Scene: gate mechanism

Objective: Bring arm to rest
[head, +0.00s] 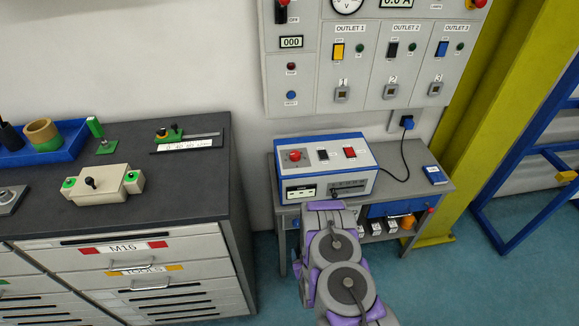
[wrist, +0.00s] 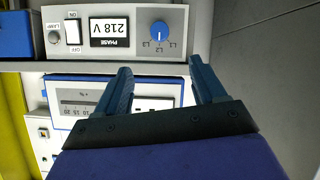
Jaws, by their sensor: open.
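My gripper (wrist: 160,85) shows in the wrist view with its two blue-grey fingers spread apart and nothing between them. The wrist picture is upside down. The fingers are in front of the blue-and-white instrument box (wrist: 72,95), covering part of its face; contact cannot be told. My purple and grey arm (head: 340,262) shows in the head view, folded in front of the small bench. I cannot make out the gripper in that view. The instrument box (head: 340,150) stands on the bench top, with a red knob and switches on its upper face.
A grey unit with a 218 V display (wrist: 109,32) and blue knob sits beneath the bench top (head: 405,170). A drawer cabinet (head: 150,245) stands at left, the outlet panel (head: 370,65) hangs behind, and a yellow post (head: 480,110) rises at right. Teal floor (head: 475,285) is clear at lower right.

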